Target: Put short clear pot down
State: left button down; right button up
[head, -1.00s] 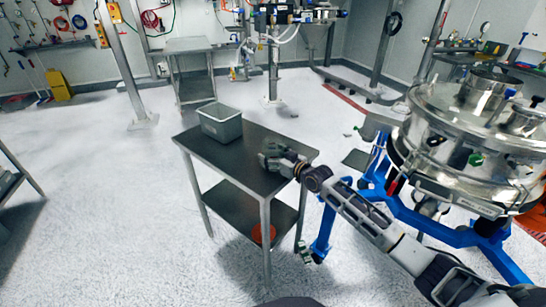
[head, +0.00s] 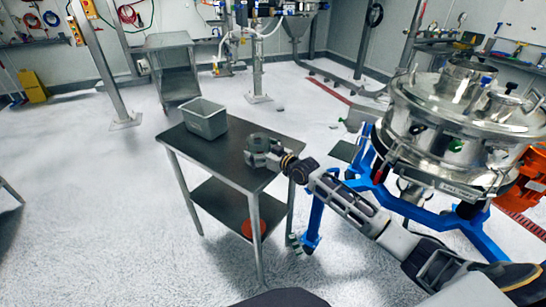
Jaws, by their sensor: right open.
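My right gripper (head: 262,152) is low over the right part of the steel table (head: 224,157), with its arm coming in from the right. Its fingers are spread. A small round grey, see-through-looking shape shows between and just above the fingers; it may be the short clear pot, but it is too small and blended with the gripper to be sure. I cannot tell whether it touches the fingers. My left gripper is not in view.
A grey tub (head: 205,119) stands at the table's back left. An orange-red round item (head: 253,230) is on the lower shelf (head: 222,206). A large steel sifter (head: 465,125) on a blue frame (head: 425,208) stands at right. Floor left of the table is clear.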

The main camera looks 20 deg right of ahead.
jog(key=shift+s+d, duration=0.2)
jog(key=shift+s, duration=0.15)
jog(key=shift+v, duration=1.05)
jog(key=shift+s+d+r, duration=0.2)
jog(key=shift+s+d, duration=0.05)
jog(key=shift+s, duration=0.35)
jog(key=shift+s+d+r+p, duration=0.1)
jog(key=shift+s+d+p, duration=0.2)
jog(key=shift+s, duration=0.35)
jog(key=shift+v, duration=2.1)
pick_arm(q)
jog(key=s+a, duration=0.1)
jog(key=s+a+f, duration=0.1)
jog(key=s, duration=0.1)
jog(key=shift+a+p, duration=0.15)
jog(key=shift+p, duration=0.15)
pick_arm(e)
jog(key=shift+v, duration=1.05)
